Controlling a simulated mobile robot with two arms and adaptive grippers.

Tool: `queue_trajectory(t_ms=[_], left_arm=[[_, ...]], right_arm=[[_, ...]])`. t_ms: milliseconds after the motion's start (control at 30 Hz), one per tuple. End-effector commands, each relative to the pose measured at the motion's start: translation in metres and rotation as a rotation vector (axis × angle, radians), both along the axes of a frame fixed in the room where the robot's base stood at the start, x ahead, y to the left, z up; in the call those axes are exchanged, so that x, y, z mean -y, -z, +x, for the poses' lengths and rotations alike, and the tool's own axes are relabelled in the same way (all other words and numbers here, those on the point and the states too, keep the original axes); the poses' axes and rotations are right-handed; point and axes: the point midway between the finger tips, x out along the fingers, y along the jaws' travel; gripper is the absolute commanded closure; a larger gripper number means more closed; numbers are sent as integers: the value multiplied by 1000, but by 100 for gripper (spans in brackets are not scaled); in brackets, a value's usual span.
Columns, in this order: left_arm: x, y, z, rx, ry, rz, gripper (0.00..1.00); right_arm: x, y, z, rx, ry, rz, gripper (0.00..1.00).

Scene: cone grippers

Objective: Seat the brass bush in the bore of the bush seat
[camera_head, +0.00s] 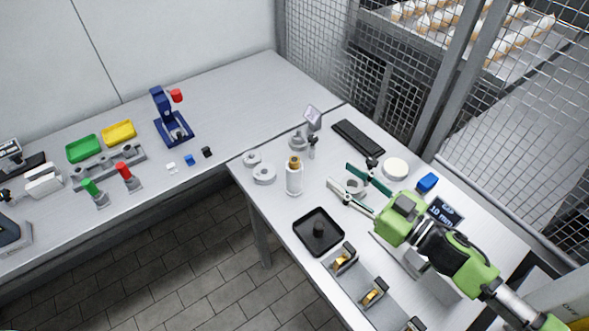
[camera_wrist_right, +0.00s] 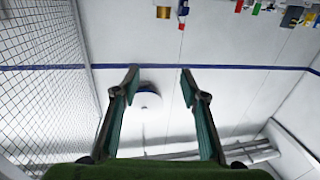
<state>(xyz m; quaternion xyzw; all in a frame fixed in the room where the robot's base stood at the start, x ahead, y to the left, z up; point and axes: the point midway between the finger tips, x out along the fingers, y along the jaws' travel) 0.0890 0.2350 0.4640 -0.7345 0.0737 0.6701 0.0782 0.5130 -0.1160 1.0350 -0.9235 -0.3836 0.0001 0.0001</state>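Brass-coloured pieces sit in grey blocks at the near edge of the right-hand table, one (camera_head: 345,259) behind another (camera_head: 372,295). I cannot tell which is the brass bush. A grey round piece (camera_head: 354,187) appears between my right fingers in the head view and may be the bush seat; its bore is not clear. My right gripper (camera_head: 353,184) is open and empty, apparently above the table. In the right wrist view its two fingers (camera_wrist_right: 160,75) stand wide apart with nothing between them but distant background. My left gripper is not in view.
A clear bottle with an amber top (camera_head: 294,178) stands left of my right gripper. A black tray with a dark peg (camera_head: 301,240) lies nearer.

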Motion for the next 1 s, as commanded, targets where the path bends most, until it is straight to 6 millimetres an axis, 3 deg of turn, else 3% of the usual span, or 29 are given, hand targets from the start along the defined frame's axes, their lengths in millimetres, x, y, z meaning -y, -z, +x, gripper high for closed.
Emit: queue_trajectory(t_ms=[200,400,667,1000], left_arm=[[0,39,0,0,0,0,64],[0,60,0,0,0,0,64],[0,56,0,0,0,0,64],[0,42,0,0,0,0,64]], right_arm=[[0,40,0,0,0,0,60],[0,60,0,0,0,0,60],[-10,59,11,2,2,2,60],[-53,59,54,1,1,3,60]])
